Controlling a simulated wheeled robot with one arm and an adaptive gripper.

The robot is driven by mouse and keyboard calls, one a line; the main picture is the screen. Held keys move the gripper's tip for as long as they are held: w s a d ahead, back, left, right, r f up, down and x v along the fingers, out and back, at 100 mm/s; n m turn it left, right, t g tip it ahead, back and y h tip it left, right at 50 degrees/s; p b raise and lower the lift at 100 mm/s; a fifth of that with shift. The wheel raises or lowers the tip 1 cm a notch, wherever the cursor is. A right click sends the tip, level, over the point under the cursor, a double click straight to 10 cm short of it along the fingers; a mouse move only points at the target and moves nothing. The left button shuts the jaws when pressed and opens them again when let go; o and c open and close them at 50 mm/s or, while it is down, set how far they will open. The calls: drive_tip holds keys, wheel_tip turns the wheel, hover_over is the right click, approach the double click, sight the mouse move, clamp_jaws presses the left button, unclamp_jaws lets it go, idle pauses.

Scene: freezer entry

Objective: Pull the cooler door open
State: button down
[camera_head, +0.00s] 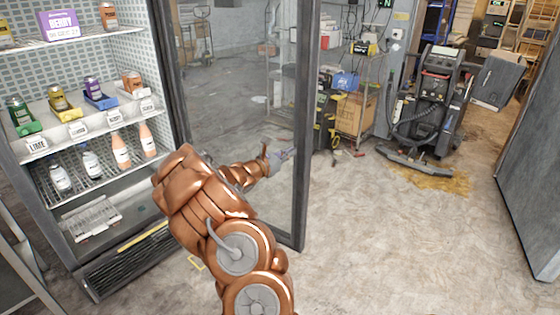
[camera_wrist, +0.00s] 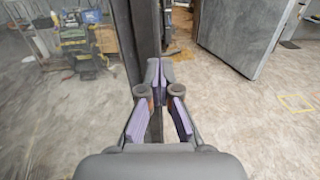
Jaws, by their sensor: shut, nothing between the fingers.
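The cooler (camera_head: 95,255) stands at the left in the head view, its shelves exposed. Its glass door (camera_head: 235,75) is swung open, with a dark frame (camera_head: 306,110) along its free edge. My gripper (camera_head: 288,153) is at the door, just left of that edge. In the wrist view my gripper (camera_wrist: 160,72) is shut and empty, its purple-padded fingers in front of the dark door frame (camera_wrist: 142,35). I cannot tell whether the fingertips touch the door. No handle is clearly visible.
The cooler holds bottles and cans (camera_head: 92,88). A floor-cleaning machine (camera_head: 437,95) stands at the back right, near a cluttered cart (camera_head: 352,75). A grey panel (camera_head: 540,170) is at the right edge. The concrete floor (camera_head: 400,240) between is mostly clear.

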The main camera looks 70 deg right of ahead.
drive_tip(key=s+a+b+v, duration=0.1)
drive_tip(key=s+b+v, duration=0.1)
drive_tip(key=v, duration=1.1)
drive_tip(key=shift+a+b, duration=0.25)
drive_tip(key=shift+b, duration=0.2)
drive_tip(key=shift+s, duration=0.15)
drive_tip(key=s+a+r+m+g+y+p, duration=0.1)
drive_tip(key=s+a+r+m+y, duration=0.15)
drive_tip(key=a+m, duration=0.35)
drive_tip(key=s+a+r+m+y+p, duration=0.15)
drive_tip(key=a+r+m, duration=0.25)
drive_tip(key=a, duration=0.5)
drive_tip(key=s+a+f+m+t+y+p, duration=0.1)
drive_tip(key=a+t+y, duration=0.2)
drive_tip(key=a, duration=1.7)
drive_tip(key=s+a+f+m+t+y+p, duration=0.1)
drive_tip(key=a+y, duration=0.8)
drive_tip(key=a, duration=1)
drive_tip(key=f+m+t, duration=0.1)
drive_tip(key=t, duration=0.1)
drive_tip(key=shift+s+a+t, duration=0.35)
drive_tip(key=shift+s+t, duration=0.05)
drive_tip(key=shift+d+f, duration=0.1)
